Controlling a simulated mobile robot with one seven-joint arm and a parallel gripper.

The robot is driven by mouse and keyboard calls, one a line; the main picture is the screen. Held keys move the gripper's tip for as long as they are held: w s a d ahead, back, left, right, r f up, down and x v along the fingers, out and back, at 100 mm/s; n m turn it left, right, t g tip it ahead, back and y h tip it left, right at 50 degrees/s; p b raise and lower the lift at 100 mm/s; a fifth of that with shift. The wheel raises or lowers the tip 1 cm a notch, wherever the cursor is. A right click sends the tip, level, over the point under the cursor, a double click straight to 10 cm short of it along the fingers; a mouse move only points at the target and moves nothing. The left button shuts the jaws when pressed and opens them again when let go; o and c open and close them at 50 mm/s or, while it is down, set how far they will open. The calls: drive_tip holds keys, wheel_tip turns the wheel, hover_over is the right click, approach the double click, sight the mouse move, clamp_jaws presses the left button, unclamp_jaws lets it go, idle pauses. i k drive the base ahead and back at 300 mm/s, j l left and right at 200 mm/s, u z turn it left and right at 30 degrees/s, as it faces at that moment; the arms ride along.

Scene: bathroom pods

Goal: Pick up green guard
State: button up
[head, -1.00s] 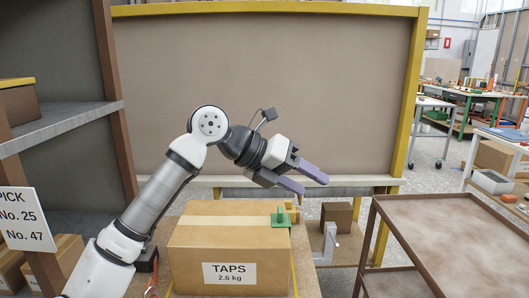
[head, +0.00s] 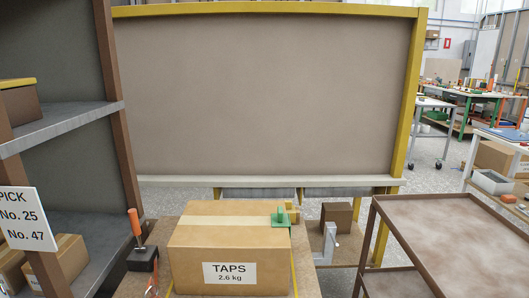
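The green guard (head: 281,219) sits on the top right edge of a cardboard box (head: 207,238) labelled TAPS 2.6 kg, in the head view. It is a small green piece with an upright part, and it overlaps the box's corner area. The box stands on a bench (head: 140,288) in the lower middle. My gripper and arm are out of the head view, and nothing covers the guard.
A shelf rack (head: 66,123) stands at the left with boxes. An orange-handled tool (head: 135,222) stands upright in a dark block left of the box. A grey metal bracket (head: 329,243) and small brown box (head: 337,215) are to the right. A brown trolley (head: 440,238) is at the right.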

sight(280, 219)
drive_tip(key=u, duration=0.2)
drive_tip(key=k+j+z, duration=0.2)
drive_tip(key=k+j, duration=0.25)
drive_tip(key=i+j, duration=0.3)
drive_tip(key=i, duration=1)
drive_tip(key=z, duration=0.05)
